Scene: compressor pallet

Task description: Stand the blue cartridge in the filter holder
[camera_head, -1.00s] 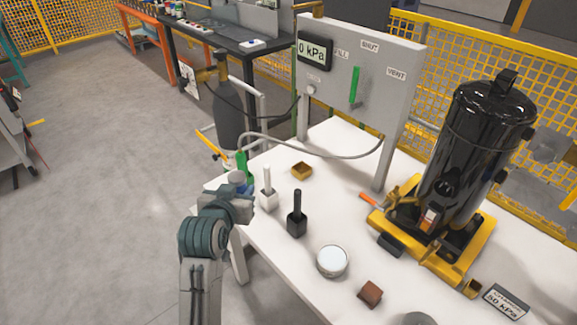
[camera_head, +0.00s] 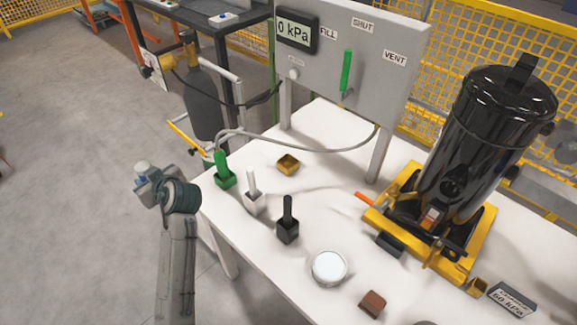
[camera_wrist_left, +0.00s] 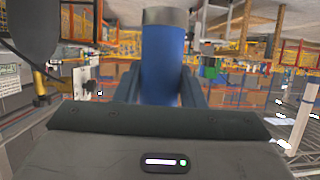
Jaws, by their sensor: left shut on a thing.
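My left gripper (camera_head: 150,180) is shut on the blue cartridge, left of the table's corner and over the floor. In the left wrist view the blue cartridge (camera_wrist_left: 163,62) is a blue cylinder with a grey end cap, standing up between the fingers. In the head view only its pale top and a bit of blue (camera_head: 142,169) show. My right gripper is not in view.
On the white table (camera_head: 330,215) stand green (camera_head: 223,172), white (camera_head: 253,200) and black (camera_head: 288,225) handled blocks, a round white-topped tin (camera_head: 329,267) and a brown block (camera_head: 373,303). A black tank (camera_head: 480,140) on a yellow frame is at right. A hose runs behind.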

